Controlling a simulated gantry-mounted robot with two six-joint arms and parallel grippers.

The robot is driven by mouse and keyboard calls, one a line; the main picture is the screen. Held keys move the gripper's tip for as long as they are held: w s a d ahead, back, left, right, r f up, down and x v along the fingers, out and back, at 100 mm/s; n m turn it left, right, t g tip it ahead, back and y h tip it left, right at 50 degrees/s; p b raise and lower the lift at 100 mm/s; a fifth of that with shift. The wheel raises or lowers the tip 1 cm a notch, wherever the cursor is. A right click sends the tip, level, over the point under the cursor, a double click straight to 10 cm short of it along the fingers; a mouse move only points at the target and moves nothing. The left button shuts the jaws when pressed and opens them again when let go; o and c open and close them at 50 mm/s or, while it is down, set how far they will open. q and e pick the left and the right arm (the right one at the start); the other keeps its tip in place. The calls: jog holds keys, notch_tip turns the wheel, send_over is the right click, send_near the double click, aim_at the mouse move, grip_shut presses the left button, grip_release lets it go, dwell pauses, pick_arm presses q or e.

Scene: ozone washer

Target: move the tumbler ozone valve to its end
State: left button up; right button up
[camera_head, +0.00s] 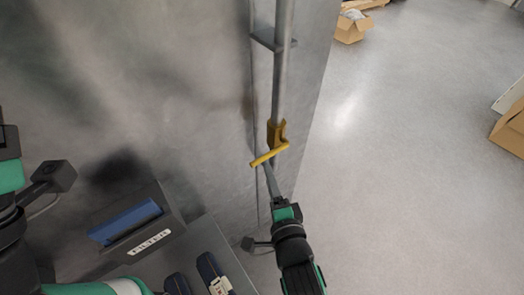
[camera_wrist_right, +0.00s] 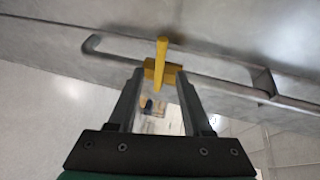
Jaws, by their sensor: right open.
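The yellow valve (camera_head: 277,133) sits on a grey vertical pipe beside the metal cabinet wall. Its yellow lever handle (camera_head: 268,156) sticks out across the pipe, slightly slanted. My right gripper (camera_head: 267,168) reaches up from below to the handle. In the right wrist view, my right gripper (camera_wrist_right: 160,80) is open, with one finger on each side of the yellow handle (camera_wrist_right: 160,58). The yellow valve body (camera_wrist_right: 173,71) shows behind it. I cannot tell whether a finger touches the handle. Only part of my left arm shows at the left edge; its fingers are out of the picture.
The grey pipe (camera_head: 283,60) runs up the cabinet wall (camera_head: 150,60) through a bracket (camera_head: 267,41). A blue filter slot (camera_head: 125,222) with a FILTER label is at lower left. Cardboard boxes (camera_head: 351,27) lie on the floor.

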aim_at(263, 156)
jog(key=b+x, duration=0.1)
jog(key=x, duration=1)
jog(key=shift+w, duration=0.15)
grip_shut()
dwell(1.0)
